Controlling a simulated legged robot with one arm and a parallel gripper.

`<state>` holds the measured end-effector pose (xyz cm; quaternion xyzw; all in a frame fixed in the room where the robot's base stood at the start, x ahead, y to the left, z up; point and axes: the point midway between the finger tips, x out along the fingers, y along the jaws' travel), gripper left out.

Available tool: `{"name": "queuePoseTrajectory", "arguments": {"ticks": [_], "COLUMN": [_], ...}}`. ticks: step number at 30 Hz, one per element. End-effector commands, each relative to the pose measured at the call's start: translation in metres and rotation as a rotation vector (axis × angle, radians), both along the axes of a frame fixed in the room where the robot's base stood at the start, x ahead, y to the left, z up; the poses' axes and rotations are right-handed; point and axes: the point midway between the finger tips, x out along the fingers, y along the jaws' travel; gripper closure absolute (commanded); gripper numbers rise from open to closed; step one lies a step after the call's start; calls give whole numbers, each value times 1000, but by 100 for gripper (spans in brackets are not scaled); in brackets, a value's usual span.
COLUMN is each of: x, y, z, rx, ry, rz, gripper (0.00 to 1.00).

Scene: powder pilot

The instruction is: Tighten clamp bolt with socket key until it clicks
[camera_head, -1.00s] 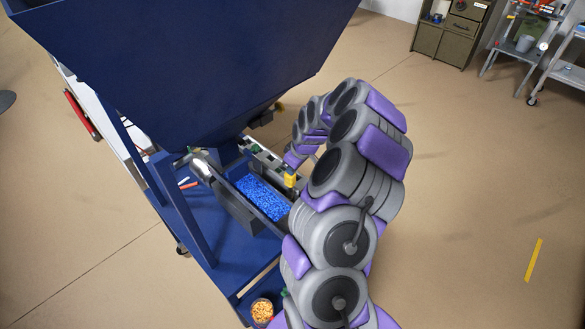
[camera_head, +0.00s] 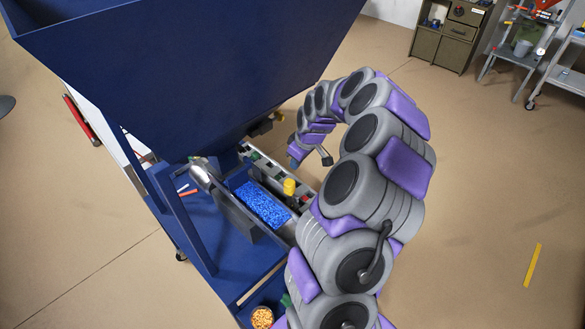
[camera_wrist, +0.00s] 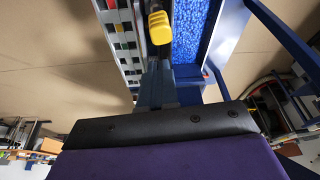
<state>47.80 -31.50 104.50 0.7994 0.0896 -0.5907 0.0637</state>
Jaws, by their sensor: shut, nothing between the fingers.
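A yellow-topped piece (camera_head: 289,187), possibly the socket key's handle, stands at the grey rack beside the blue-filled tray. It also shows in the wrist view (camera_wrist: 160,27), beyond my fingers. My gripper (camera_wrist: 157,75) is shut and empty. In the head view the end of my arm is above and behind the yellow piece, apart from it. A silver rounded part (camera_head: 205,173) sits on the left side of the blue frame under the hopper. I cannot make out the clamp bolt or the key's socket end.
The large blue hopper (camera_head: 190,75) overhangs the work area. The tray of blue granules (camera_head: 262,204) lies between the silver part and the grey rack (camera_head: 303,205). A cup of orange pellets (camera_head: 262,317) stands at the front. The floor to the right is open.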

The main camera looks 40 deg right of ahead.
Motion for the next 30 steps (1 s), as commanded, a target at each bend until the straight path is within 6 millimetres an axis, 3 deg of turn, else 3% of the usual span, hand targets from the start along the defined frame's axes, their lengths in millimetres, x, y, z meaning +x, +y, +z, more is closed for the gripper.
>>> {"name": "queuePoseTrajectory", "arguments": {"ticks": [1,6,13,19,27,30], "x": [-2,-13,-25,-31,-32,-30], "y": [-2,-6,-10,-10,-10,2], "z": [14,50,89,105,108,113], "rx": [-4,-2,-1,3,3,6], "ry": [-6,-3,-1,3,3,3], "rz": [-1,-2,-3,0,1,12], "gripper": [100,100,100,100,100,100]}}
